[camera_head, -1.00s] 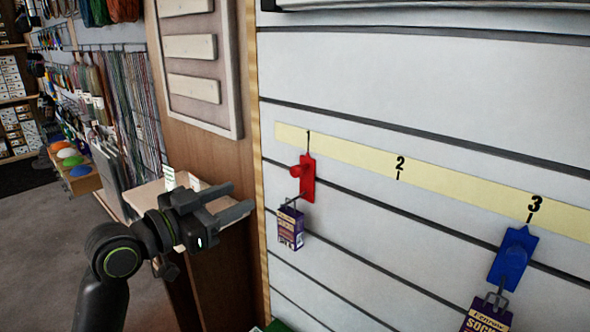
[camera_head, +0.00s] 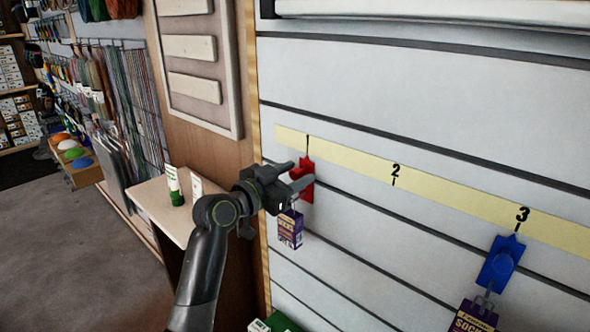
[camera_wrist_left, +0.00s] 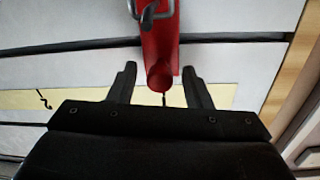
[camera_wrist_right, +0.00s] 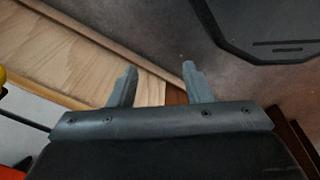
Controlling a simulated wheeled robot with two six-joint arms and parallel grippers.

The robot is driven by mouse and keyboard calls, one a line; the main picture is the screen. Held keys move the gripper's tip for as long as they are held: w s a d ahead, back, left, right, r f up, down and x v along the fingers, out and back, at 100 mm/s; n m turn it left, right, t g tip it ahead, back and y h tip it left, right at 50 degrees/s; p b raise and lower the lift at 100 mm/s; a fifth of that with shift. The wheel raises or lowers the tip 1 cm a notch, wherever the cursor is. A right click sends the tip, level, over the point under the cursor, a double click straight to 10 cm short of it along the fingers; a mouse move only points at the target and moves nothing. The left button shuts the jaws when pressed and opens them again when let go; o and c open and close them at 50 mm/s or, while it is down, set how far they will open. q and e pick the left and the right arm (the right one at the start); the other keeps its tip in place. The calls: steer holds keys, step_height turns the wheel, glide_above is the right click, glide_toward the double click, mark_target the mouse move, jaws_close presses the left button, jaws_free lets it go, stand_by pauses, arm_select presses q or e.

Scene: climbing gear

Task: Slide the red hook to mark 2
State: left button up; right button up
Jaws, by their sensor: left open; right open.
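The red hook (camera_head: 307,182) hangs on the slatted wall under mark 1, partly hidden by my left gripper in the head view. A purple packet (camera_head: 290,229) hangs from it. My left gripper (camera_head: 297,175) is open at the hook. In the left wrist view, the hook's round red knob (camera_wrist_left: 160,78) lies between the two open fingers (camera_wrist_left: 160,86), with a gap on each side. Mark 2 (camera_head: 395,175) is on the yellow strip (camera_head: 450,199), to the right of the hook. My right gripper (camera_wrist_right: 155,85) is open and empty in its wrist view.
A blue hook (camera_head: 499,264) with a purple packet (camera_head: 473,317) hangs under mark 3. The wall between the red and blue hooks is clear. A small wooden table (camera_head: 155,205) with a green-and-white container (camera_head: 174,186) stands at left.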

arm_select(q)
steer(key=shift+w+d, duration=0.2)
steer(key=shift+c, duration=0.4)
jaws_close()
